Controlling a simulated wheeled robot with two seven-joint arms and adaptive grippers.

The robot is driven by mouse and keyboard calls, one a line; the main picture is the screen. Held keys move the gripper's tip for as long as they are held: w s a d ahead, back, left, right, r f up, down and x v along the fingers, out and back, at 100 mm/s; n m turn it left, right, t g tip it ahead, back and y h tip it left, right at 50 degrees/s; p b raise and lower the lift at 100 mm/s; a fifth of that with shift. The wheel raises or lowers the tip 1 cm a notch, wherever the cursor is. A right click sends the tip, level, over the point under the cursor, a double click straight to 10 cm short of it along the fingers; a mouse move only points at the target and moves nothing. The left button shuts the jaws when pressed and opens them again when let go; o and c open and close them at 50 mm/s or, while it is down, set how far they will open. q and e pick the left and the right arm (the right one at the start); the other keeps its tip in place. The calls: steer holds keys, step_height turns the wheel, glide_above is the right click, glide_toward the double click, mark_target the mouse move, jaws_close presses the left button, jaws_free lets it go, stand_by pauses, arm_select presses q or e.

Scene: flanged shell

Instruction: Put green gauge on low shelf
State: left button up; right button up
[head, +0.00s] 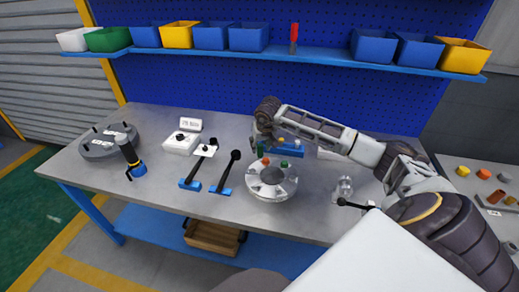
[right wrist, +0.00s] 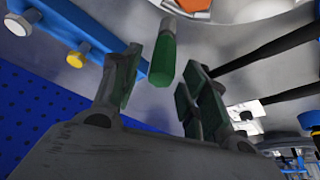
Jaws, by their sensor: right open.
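In the head view my right gripper (head: 262,145) is low over the bench, behind the round grey flanged shell (head: 272,188). Small green bits there are too small to tell apart from the finger pads. A low blue shelf (head: 150,222) runs under the bench. My left gripper is not in view.
A blue rack (head: 290,151) stands right of the gripper; its bar (right wrist: 95,35) carries bolts. Black-handled tools (head: 226,172) and a white box (head: 182,142) lie to the left. A wooden crate (head: 213,238) sits on the low shelf. Bins (head: 248,37) line the wall shelf.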

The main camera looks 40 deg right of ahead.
steer(key=v, duration=0.7)
steer(key=shift+o, duration=0.5)
steer(key=shift+a+r, duration=0.1)
steer(key=shift+a, duration=0.1)
